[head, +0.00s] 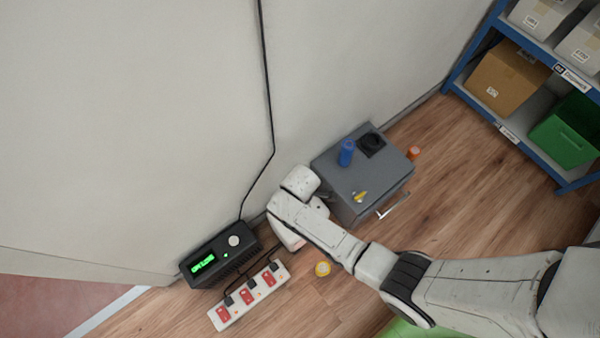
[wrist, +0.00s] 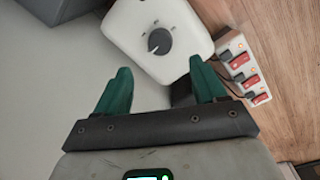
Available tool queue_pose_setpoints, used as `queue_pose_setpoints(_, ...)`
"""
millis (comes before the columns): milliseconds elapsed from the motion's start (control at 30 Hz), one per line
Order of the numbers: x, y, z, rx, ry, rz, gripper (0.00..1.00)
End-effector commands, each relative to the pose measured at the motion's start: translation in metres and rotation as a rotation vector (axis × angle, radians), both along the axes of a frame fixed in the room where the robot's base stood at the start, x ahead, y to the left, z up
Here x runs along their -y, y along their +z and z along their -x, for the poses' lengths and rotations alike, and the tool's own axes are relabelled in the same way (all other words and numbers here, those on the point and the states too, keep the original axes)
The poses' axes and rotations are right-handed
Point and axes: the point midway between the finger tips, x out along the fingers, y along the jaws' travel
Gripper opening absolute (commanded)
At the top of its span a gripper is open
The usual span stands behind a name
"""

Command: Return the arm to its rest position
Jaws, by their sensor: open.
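My arm reaches across the head view from the lower right, and its far end bends near the wall, beside the grey cabinet (head: 345,185). The fingers cannot be made out in that view. In the wrist view, my gripper (wrist: 160,75) has two teal fingers spread wide apart. I see nothing held between them. A white rounded box with a dark dial (wrist: 158,40) lies beyond the fingertips. A dark block shows beside the right finger; I cannot tell what it is.
On the cabinet stand a blue cylinder (head: 346,153) and small yellow and black items. A black box with green display (head: 218,256) and a power strip (head: 250,296) lie left of my arm. A yellow roll (head: 322,268) is on the floor. A blue shelf (head: 520,135) stands right.

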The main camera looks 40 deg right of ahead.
Motion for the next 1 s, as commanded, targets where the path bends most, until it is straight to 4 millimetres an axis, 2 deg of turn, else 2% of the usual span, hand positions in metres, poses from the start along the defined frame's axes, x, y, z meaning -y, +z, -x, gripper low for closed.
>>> queue_pose_setpoints(167,0.000,0.011,0.001,-0.001,0.000,0.000,0.70)
queue_pose_setpoints(800,0.001,0.012,0.002,0.000,-0.008,0.000,0.70)
queue_pose_setpoints(900,0.006,0.022,0.009,0.004,-0.072,-0.008,0.70)
queue_pose_setpoints(1000,0.016,0.043,0.022,0.013,-0.193,-0.020,0.70)
